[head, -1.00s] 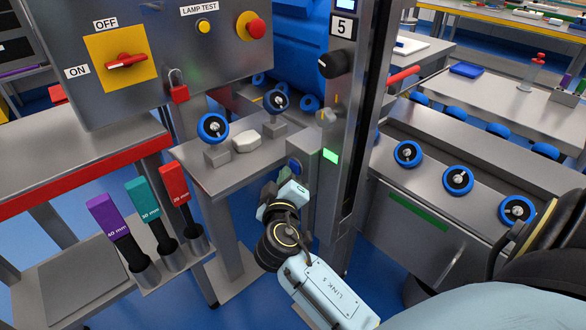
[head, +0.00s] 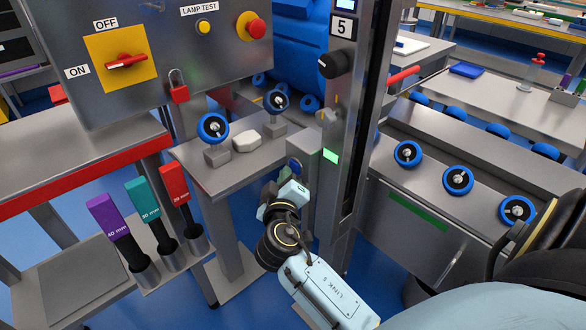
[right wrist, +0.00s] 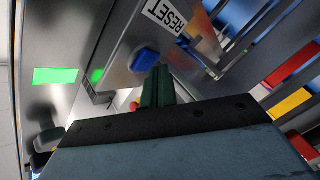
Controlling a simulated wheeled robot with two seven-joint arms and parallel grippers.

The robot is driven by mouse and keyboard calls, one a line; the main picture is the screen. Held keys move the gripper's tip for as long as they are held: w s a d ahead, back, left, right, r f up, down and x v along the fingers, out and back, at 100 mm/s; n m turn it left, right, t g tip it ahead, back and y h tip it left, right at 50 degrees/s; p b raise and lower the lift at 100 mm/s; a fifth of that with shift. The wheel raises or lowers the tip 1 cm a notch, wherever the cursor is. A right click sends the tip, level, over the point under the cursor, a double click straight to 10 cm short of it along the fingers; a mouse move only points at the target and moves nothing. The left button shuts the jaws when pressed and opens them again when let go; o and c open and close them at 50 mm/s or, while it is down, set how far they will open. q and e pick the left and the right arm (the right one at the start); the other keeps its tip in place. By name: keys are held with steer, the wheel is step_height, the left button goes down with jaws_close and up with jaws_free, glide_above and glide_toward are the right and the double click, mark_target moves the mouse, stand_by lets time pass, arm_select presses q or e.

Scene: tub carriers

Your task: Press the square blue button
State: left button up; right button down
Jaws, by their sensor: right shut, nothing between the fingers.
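The square blue button (right wrist: 143,60) shows in the right wrist view, on a grey housing beside a white RESET label (right wrist: 166,14). In the head view the button (head: 294,168) is a small blue patch on the side of the grey box by the post, partly behind my right gripper (head: 295,177). In the right wrist view the dark green fingers of this gripper (right wrist: 158,80) are shut and empty. Their tips are close beside the button; I cannot tell whether they touch it. My left gripper is not in view.
A grey post (head: 343,110) with a black knob (head: 333,64) stands just right of my right gripper. A small table (head: 205,170) with blue handwheels is to its left. A red-handled switch (head: 126,61) and a red mushroom button (head: 256,28) are on the panel at upper left.

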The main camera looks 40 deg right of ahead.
steer(key=shift+d, duration=0.4)
stand_by(0.3)
steer(key=shift+a, duration=0.45)
steer(key=a+b, duration=0.2)
steer(key=a, duration=0.4)
steer(key=shift+s, duration=0.25)
stand_by(0.8)
